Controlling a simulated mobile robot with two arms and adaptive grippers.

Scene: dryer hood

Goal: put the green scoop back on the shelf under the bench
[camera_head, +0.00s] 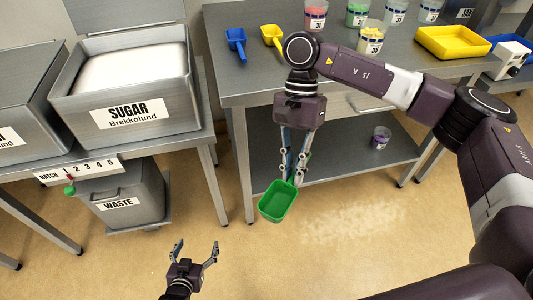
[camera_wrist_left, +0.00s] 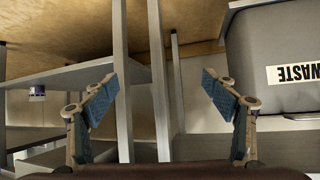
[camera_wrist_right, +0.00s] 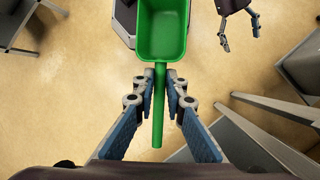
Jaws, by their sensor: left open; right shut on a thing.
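The green scoop (camera_head: 278,201) hangs in the air in front of the bench (camera_head: 270,85). My right gripper (camera_head: 289,178) is shut on the scoop's handle. In the right wrist view the handle of the scoop (camera_wrist_right: 162,30) passes between the fingertips (camera_wrist_right: 160,85), with its bowl beyond them. The grey shelf under the bench (camera_head: 340,150) shows behind and to the right of the scoop. My left gripper (camera_head: 195,250) is open and empty, low above the floor. In the left wrist view its fingers (camera_wrist_left: 163,90) are spread with nothing between them.
A blue scoop (camera_head: 236,42) and a yellow scoop (camera_head: 272,36) lie on the bench top. A small purple-labelled tub (camera_head: 380,138) stands at the shelf's right part. A grey waste bin (camera_head: 125,200) stands below the sugar bin (camera_head: 130,90). The shelf's middle looks clear.

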